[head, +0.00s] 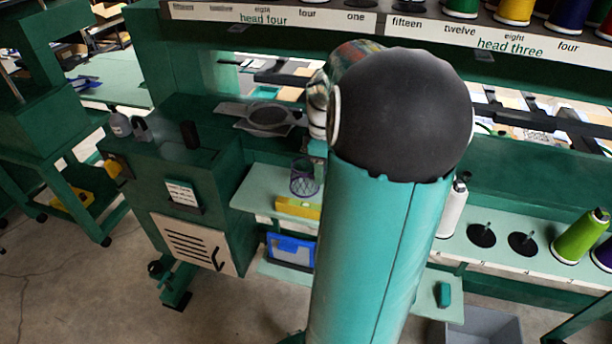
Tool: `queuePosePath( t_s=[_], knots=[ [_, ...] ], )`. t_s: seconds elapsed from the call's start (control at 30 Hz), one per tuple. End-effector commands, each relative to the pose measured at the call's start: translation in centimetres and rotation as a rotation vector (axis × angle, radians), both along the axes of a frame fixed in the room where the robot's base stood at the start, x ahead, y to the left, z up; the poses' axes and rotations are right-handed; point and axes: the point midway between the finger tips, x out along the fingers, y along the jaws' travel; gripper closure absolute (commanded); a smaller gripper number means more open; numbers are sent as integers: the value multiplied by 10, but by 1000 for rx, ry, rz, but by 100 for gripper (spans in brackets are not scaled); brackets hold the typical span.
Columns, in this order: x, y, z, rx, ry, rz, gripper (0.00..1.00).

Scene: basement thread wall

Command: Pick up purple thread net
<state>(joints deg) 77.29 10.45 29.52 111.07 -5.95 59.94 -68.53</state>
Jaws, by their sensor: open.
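A purple mesh net (304,178), shaped like a small open cup, stands upright on the pale green shelf (258,192) left of my arm. I take it to be the purple thread net. Nothing is touching it from my side in this view. My arm's large teal link and black joint fill the middle of the head view and hide part of the shelf to the right of the net. My gripper cannot be made out in this view.
A yellow box (297,208) sits just below the net, and a blue bin (291,249) lower down. A green cabinet (190,172) stands to the left, with a grey ring-shaped frame (268,117) behind. Green thread (580,238) stands at right. The floor at lower left is clear.

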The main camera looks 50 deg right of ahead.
Motion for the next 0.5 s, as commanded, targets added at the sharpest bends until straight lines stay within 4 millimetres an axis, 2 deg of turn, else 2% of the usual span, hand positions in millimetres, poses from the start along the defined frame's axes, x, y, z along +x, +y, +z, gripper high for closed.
queuePosePath(
  t_s=[0.1, 0.2, 0.43, 0.5],
  knots=[
    [-1, 0, -19, 3, 1, 0, 56],
    [-1, 0, -28, 3, 0, 0, 56],
    [-1, 0, -29, 0, -1, -1, 56],
    [-1, 0, -29, 0, -1, -1, 68]
  ],
)
